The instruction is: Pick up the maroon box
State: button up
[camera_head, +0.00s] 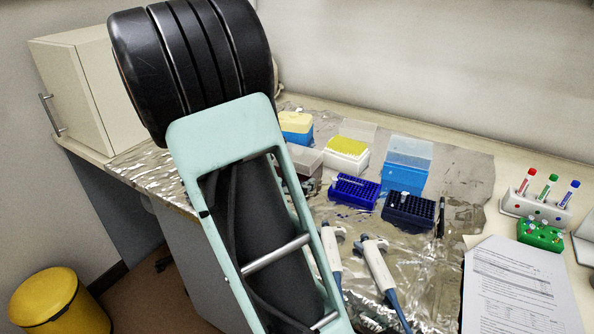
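I see no maroon box in the head view. A large part of the bench is hidden behind my own arm, which crosses the left and middle of the picture. My gripper is not in view, so its state does not show.
Foil covers much of the bench (480,170). On it are a yellow-topped rack (347,155), blue tube racks (354,191), a light-blue box (408,163) and pipettes (378,263). Papers (520,290) and a tube holder (537,205) are right. A yellow bin (58,303) stands below left.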

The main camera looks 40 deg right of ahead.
aim_at(317, 174)
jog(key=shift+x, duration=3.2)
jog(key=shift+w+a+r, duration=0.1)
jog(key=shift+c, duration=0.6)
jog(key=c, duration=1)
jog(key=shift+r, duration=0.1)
